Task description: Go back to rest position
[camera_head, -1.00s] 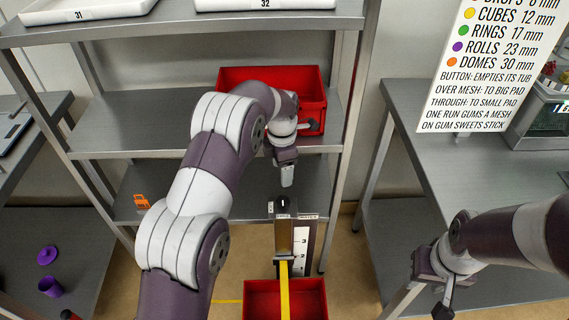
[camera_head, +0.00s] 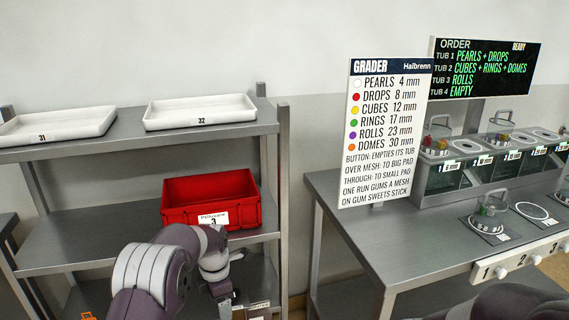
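My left arm comes in at the lower left, bent in front of the shelf rack. Its gripper (camera_head: 225,303) points down at the bottom edge, below and in front of the red crate (camera_head: 212,196) on the middle shelf. The fingers are small and seen side-on, so I cannot tell whether they are open or shut. Only part of my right arm shows at the bottom right corner, in front of the right-hand table. My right gripper is out of view.
White trays 31 (camera_head: 56,124) and 32 (camera_head: 200,111) lie on the top shelf (camera_head: 120,133). On the right, a steel table (camera_head: 372,235) carries the grader sign (camera_head: 386,133), a row of tubs (camera_head: 470,170) and numbered buttons (camera_head: 515,262). An order screen (camera_head: 484,68) hangs behind.

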